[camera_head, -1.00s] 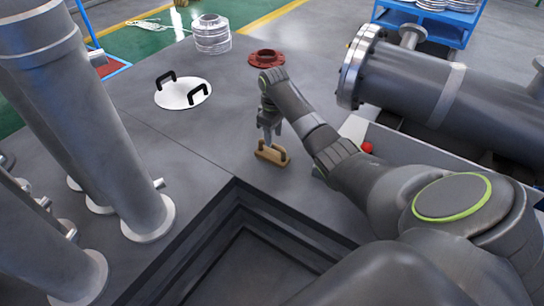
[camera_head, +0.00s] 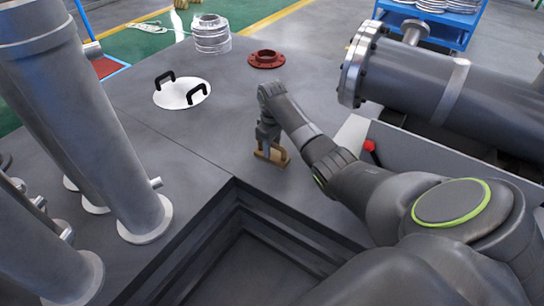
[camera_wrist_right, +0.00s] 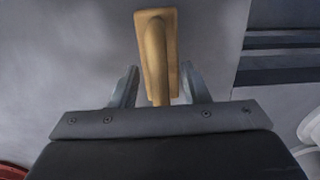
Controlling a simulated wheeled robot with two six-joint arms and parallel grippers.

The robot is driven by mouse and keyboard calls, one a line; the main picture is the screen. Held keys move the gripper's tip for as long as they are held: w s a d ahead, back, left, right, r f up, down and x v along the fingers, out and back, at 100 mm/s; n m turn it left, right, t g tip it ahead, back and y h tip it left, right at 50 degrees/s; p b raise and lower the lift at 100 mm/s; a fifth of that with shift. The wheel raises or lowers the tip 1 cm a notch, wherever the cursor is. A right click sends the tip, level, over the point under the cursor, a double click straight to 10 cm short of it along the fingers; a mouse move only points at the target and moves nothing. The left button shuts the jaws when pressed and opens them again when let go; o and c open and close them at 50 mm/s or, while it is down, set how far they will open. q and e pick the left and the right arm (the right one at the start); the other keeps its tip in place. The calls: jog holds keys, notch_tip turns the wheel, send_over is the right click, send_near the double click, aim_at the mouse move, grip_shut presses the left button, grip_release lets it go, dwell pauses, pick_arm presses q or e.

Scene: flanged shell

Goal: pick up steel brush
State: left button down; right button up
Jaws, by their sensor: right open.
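The steel brush (camera_head: 279,157) has a tan wooden body with a raised handle. It lies on the grey deck near the corner of the square opening in the head view. My right gripper (camera_head: 268,143) is directly above it, pointing down, and hides part of it. In the right wrist view the brush (camera_wrist_right: 155,45) runs between the two spread fingers of my right gripper (camera_wrist_right: 155,88). The fingers stand on either side of the handle with gaps showing. The bristles are hidden. My left gripper is not in view.
A square recessed opening (camera_head: 225,215) lies in front of the brush. A white round lid with black handles (camera_head: 182,94), a red flange (camera_head: 266,59) and a coiled silver stack (camera_head: 212,35) are farther back. Grey pipes (camera_head: 125,165) stand at left; a large flanged pipe (camera_head: 420,75) lies at right.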

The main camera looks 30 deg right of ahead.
jog(key=shift+f, duration=0.1)
jog(key=shift+c, duration=0.4)
grip_shut()
